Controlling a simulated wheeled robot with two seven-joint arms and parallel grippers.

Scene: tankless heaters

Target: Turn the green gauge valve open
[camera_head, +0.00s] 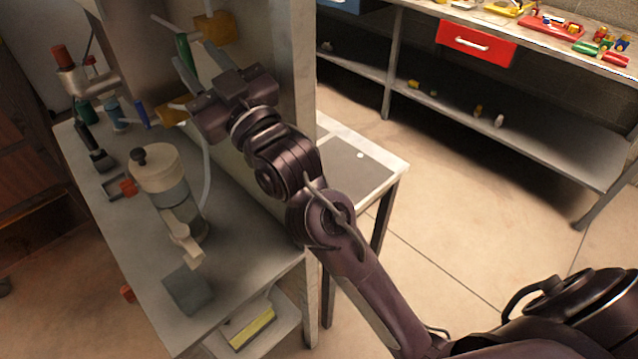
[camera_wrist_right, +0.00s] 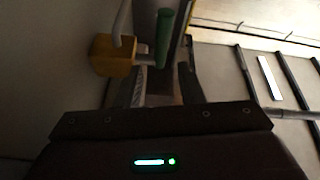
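The green valve handle (camera_head: 184,50) is a slim green bar beside a yellow block (camera_head: 218,28) on the upright panel. In the right wrist view the green handle (camera_wrist_right: 163,36) stands upright beside the yellow block (camera_wrist_right: 114,55), just beyond the fingertips. My right gripper (camera_head: 199,66) reaches up to the panel, and its two fingers are spread on either side of the line to the handle. In the right wrist view my right gripper (camera_wrist_right: 164,75) is open, with nothing clearly held. Contact with the handle cannot be told. My left gripper is not in view.
A grey workbench (camera_head: 235,262) below carries a pump-like canister (camera_head: 165,180), a black-handled tool (camera_head: 95,150) and pipe fittings with a red cap (camera_head: 63,57). Shelving with a red drawer (camera_head: 476,44) stands at the right.

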